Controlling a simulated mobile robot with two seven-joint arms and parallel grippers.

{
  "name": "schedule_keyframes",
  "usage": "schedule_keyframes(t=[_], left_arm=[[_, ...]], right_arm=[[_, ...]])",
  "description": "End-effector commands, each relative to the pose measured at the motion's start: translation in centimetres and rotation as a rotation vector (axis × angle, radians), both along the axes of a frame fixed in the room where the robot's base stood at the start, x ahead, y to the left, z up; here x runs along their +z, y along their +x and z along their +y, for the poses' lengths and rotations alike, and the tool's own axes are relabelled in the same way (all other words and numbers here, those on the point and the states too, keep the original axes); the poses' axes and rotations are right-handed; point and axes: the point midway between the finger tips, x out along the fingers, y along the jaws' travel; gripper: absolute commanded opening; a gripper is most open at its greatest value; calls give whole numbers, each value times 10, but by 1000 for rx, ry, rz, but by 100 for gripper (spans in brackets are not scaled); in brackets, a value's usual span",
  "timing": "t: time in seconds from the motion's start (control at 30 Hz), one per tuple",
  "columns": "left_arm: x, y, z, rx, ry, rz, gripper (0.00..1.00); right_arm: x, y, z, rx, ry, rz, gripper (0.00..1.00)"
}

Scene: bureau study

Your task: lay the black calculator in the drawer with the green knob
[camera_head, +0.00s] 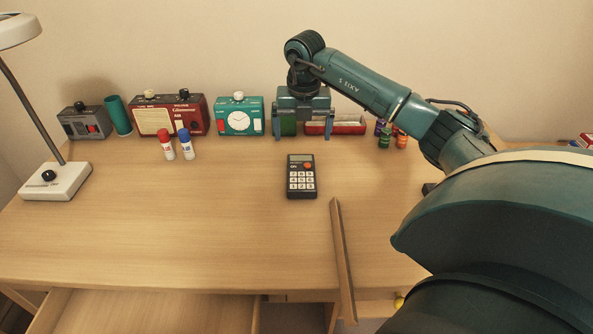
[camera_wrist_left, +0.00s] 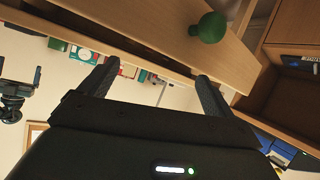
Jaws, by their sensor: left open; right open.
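The black calculator (camera_head: 301,177) lies face up near the middle of the desk, with an orange key and pale keys. My right gripper (camera_head: 303,132) points down behind it, apart from it, its fingers open with no object visibly held. The green knob (camera_wrist_left: 208,27) shows in the left wrist view on a wooden front (camera_wrist_left: 150,28). My left gripper (camera_wrist_left: 156,70) is open and empty below that knob in the picture, not visibly touching it. An open drawer (camera_head: 150,312) shows at the lower left of the head view; its front and knob are out of frame.
A red radio (camera_head: 168,115), teal clock (camera_head: 239,117), grey box (camera_head: 83,122) and red tray (camera_head: 347,125) line the back. Two marker bottles (camera_head: 177,144) stand before the radio. A lamp (camera_head: 55,180) stands left. A wooden strip (camera_head: 342,260) crosses the front edge. The left-centre desktop is clear.

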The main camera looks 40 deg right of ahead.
Motion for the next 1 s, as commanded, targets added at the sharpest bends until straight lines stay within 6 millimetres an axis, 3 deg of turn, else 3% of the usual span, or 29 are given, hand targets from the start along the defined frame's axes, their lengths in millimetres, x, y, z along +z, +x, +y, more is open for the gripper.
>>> schedule_keyframes(t=[0.33,0.57,0.83,1.0], left_arm=[[-6,-5,-1,-2,-3,15,90],[-4,-4,-1,-1,-6,11,90],[-1,-4,-1,-1,-7,5,90],[-1,-4,-1,-1,-7,6,90]], right_arm=[[-60,5,-7,-7,-7,6,94],[-77,7,-7,-4,-7,3,94],[-116,9,-6,-5,-5,6,94],[-126,11,-7,-3,-6,3,94]])
